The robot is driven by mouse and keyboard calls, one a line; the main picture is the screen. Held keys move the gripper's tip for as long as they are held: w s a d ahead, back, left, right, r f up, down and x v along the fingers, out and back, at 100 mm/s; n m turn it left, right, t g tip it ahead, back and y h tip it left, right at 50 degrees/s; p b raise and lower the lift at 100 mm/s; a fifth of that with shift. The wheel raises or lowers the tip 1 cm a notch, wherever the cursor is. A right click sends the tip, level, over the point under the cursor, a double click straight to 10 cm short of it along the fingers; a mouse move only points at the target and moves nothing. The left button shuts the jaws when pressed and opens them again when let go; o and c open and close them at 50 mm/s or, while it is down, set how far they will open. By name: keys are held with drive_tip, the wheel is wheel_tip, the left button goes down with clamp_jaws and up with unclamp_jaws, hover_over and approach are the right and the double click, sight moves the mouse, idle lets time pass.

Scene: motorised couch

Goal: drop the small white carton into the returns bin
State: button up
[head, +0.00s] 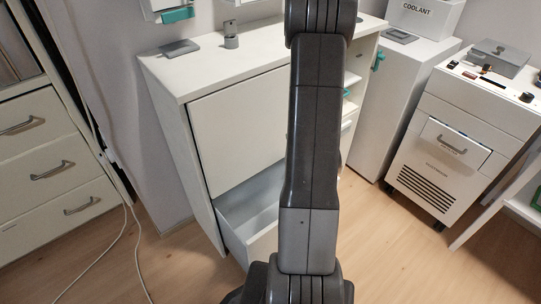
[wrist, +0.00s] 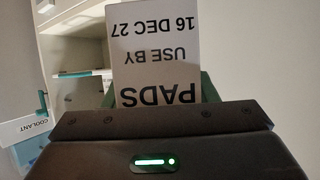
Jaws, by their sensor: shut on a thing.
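A small white carton (wrist: 155,50) fills the middle of the wrist view. Its face reads "PADS", "USE BY" and "16 DEC 27", upside down in the picture. My gripper (wrist: 156,92) is shut on the carton, with green finger parts showing at both sides of it. The carton's far end runs out of the top of the picture. In the head view my arm stands in the middle, and the gripper and carton are out of sight. I cannot make out anything marked as the returns bin.
A white cabinet (head: 235,125) has its lower drawer (head: 252,205) pulled open, partly behind my arm. A box marked COOLANT (head: 425,17) stands on a narrow cabinet (head: 388,105). A wheeled unit (head: 465,135) is at right, drawers (head: 50,150) at left. A cable (head: 122,235) lies on the floor.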

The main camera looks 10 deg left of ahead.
drive_tip(key=s+a+f+n+g+y, duration=0.1)
drive_tip(key=a, duration=0.1)
drive_tip(key=s+a+f+n+g+y+b, duration=0.1)
drive_tip(key=a+n, duration=0.1)
drive_tip(key=a, duration=0.1)
drive_tip(key=s+a+f+n+g+y+b, duration=0.1)
drive_tip(key=s+a+f+y, duration=0.1)
drive_tip(key=shift+a+n, duration=0.2)
drive_tip(key=shift+n, duration=0.2)
drive_tip(key=shift+s+a+f+g, duration=0.25)
drive_tip(key=shift+a+g, duration=0.1)
drive_tip(key=shift+g, duration=0.05)
wheel_tip(320, 180, down, 6)
drive_tip(key=b, duration=0.4)
drive_tip(key=shift+r, duration=0.1)
drive_tip(key=o, duration=1.1)
drive_tip(key=shift+c, duration=0.2)
drive_tip(key=p+v, duration=0.3)
drive_tip(key=v, duration=1)
drive_tip(key=shift+s+d, duration=0.2)
drive_tip(key=shift+d, duration=0.3)
drive_tip(key=shift+a, duration=0.1)
